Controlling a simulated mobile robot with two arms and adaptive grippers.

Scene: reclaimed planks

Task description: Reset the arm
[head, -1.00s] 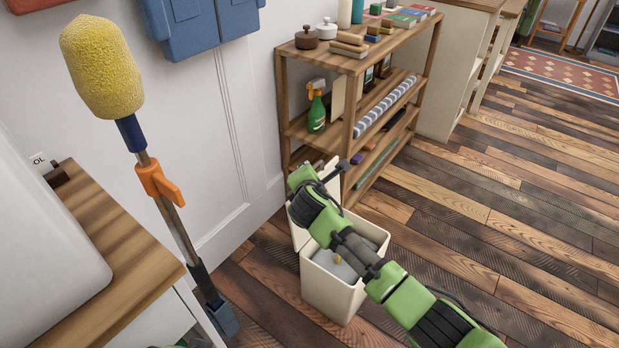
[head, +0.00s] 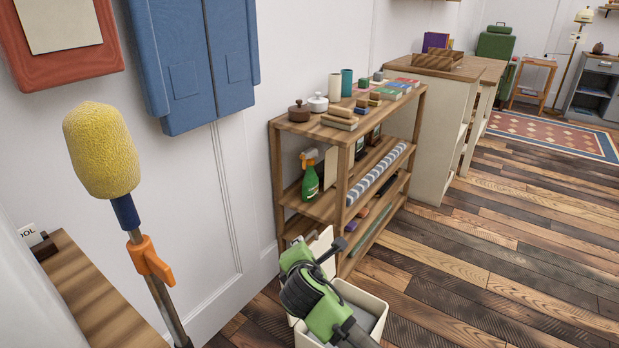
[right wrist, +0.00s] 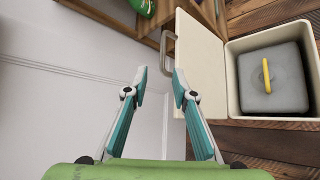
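My right arm (head: 320,305) reaches in from the bottom of the head view, in front of an open cream bin (head: 369,304). In the right wrist view my right gripper (right wrist: 160,76) has its two teal fingers apart with nothing between the tips. Beyond the tips is a grey handle (right wrist: 167,44) at the edge of the bin's raised cream lid (right wrist: 201,75). The fingers show no contact with it. My arm hides part of the bin in the head view. My left gripper is not in view.
A wooden shelf (head: 312,207) with jars, books and a green spray bottle (head: 310,181) stands behind the bin. A pole with a yellow fuzzy head (head: 103,150) rises at left beside a wood-topped counter (head: 95,290). The grey lidded box (right wrist: 271,80) sits inside the bin. Plank floor at right is clear.

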